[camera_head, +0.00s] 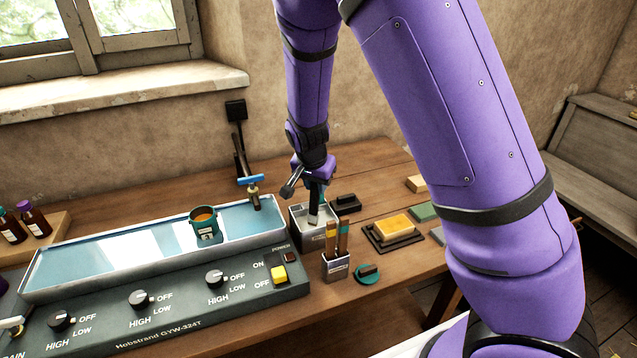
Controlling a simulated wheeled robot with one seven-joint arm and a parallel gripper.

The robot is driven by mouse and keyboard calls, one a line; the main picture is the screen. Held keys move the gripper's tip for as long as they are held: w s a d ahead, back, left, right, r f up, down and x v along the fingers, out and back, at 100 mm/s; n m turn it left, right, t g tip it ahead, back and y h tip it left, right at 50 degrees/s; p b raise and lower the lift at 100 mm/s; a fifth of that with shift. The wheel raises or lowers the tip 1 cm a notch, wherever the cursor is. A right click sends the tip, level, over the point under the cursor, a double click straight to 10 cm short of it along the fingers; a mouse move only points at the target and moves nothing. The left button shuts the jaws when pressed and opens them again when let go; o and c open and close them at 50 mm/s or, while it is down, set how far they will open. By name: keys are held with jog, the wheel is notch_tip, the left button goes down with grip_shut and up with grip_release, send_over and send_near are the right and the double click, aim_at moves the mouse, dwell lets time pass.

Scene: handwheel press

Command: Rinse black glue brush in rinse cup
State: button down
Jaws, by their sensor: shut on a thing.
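My gripper (316,184) points down above a square grey metal container (301,239), which looks like the rinse cup. My gripper is shut on a dark-handled brush (314,211), which looks like the black glue brush. The brush hangs roughly upright, its lower end at or inside the container's mouth. I cannot tell whether the bristles touch liquid, as the container's walls hide them.
A water bath (150,250) with knobs stands left, holding a green pot (205,225) of orange liquid. A small metal holder (336,268) with brushes stands close in front of the container. A yellow sponge (395,226) lies right. A blue-handled tap (251,180) rises behind.

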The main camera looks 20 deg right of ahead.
jog(key=shift+a, duration=0.1)
jog(key=shift+d, duration=0.45)
dwell(0.9)
notch_tip(320, 180, up, 7)
dwell(1.1)
dwell(0.6)
